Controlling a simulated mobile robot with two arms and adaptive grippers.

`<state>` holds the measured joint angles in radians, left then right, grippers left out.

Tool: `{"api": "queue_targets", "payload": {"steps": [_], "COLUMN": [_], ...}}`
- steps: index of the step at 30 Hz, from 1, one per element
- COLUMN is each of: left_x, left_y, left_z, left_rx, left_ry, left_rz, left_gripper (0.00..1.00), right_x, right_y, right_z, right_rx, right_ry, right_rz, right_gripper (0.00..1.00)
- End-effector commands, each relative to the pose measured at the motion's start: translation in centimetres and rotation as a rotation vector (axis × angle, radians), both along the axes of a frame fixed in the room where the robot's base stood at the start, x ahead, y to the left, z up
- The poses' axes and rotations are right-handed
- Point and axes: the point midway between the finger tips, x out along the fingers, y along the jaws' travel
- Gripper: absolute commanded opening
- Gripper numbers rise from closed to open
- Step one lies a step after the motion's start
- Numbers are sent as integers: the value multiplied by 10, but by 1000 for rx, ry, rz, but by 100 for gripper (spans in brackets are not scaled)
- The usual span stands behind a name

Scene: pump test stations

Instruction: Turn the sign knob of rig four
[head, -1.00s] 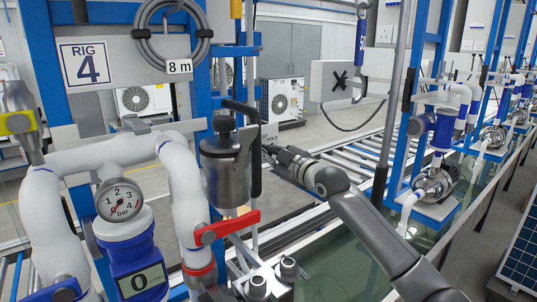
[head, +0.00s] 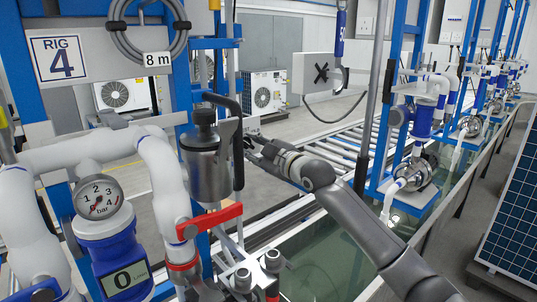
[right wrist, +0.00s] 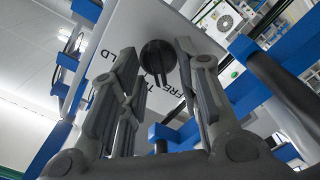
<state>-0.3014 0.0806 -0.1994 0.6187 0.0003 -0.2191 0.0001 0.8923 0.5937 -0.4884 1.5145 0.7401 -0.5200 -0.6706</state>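The rig four plate (head: 57,58) hangs at the upper left of the head view. In the right wrist view a white sign (right wrist: 128,32) with partly covered black lettering carries a round black knob (right wrist: 158,60) with a raised bar. My right gripper (right wrist: 160,95) is open, its fingers to either side of the knob in the picture; I see no contact. In the head view the right gripper (head: 252,147) is beside the metal canister's dark handle, by the sign's small visible edge (head: 250,125); the knob is hidden there. My left gripper is not in view.
A metal canister (head: 207,165) with a dark handle and a red lever (head: 209,222) stand close left of my right gripper. White pipes and a pressure gauge (head: 99,197) are further left. Another white panel with a black cross-shaped knob (head: 321,73) hangs behind.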

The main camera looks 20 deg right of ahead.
Motion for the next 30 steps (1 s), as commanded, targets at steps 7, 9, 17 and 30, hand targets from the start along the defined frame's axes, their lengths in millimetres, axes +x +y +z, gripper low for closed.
{"api": "queue_targets", "payload": {"steps": [7, 9, 17, 30], "left_x": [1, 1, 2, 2], "left_y": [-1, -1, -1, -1], "left_z": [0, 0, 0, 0], "left_rx": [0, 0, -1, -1], "left_ry": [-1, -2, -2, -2], "left_rz": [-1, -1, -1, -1], "left_gripper": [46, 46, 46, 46], "right_x": [-39, -51, -89, -102], "right_y": [-15, -19, -33, -37], "right_z": [-1, -1, -1, 0], "right_rx": [-4, -6, -4, -1], "right_ry": [0, 1, 2, 1], "right_rz": [-1, -1, -3, -1], "right_gripper": [31, 31, 31, 31]}}
